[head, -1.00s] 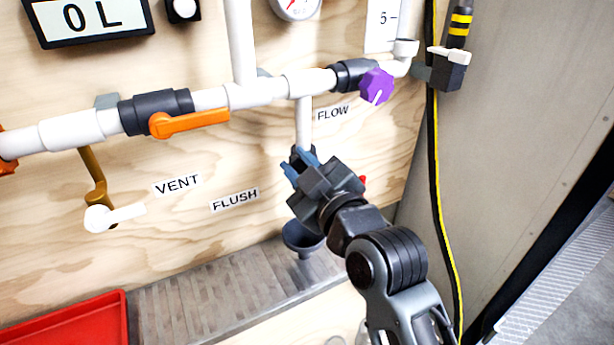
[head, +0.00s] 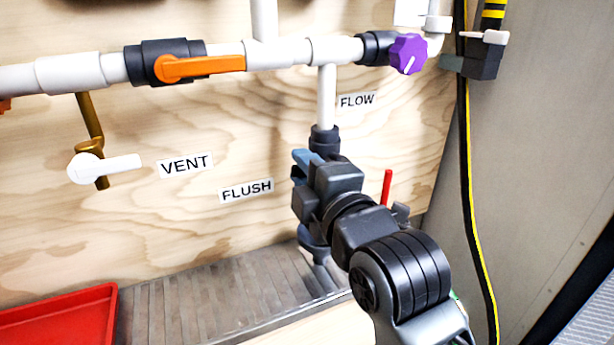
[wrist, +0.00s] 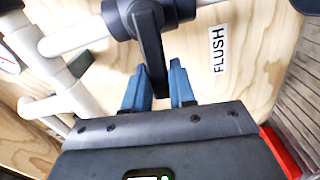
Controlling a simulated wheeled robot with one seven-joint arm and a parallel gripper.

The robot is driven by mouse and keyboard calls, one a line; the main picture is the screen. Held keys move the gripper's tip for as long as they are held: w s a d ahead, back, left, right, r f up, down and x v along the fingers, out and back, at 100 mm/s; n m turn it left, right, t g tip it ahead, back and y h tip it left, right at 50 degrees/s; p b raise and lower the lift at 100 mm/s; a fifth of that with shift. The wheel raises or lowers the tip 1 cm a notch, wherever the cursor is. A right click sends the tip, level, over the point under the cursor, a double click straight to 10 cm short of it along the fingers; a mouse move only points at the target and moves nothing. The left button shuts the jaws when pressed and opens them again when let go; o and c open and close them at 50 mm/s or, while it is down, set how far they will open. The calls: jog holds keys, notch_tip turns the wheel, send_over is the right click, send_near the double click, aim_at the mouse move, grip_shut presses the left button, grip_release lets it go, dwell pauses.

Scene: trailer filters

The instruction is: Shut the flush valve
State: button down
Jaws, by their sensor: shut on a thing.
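The flush valve is a dark grey valve on the white pipe beside the FLUSH label (head: 247,190). In the head view its upper collar (head: 324,139) shows, while my gripper (head: 305,160) hides most of its body and its handle. In the wrist view, the valve body (wrist: 118,18) carries a dark lever (wrist: 151,45) that reaches down between my gripper's (wrist: 162,82) two blue fingers. My gripper is shut on the lever's end. The exact angle of the lever to the pipe is hard to tell.
An orange-handled valve (head: 200,67) and a purple knob (head: 408,54) sit on the pipe above. The VENT valve's white handle (head: 105,168) is at left. A red handle (head: 387,187) stands just right of my gripper. A red tray (head: 60,322) lies at lower left.

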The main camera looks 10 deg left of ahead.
jog(key=shift+f+n+b, duration=0.4)
jog(key=shift+f+n, duration=0.05)
jog(key=shift+n, duration=0.05)
jog(key=c, duration=1)
grip_release()
jog(key=shift+v, duration=3.9)
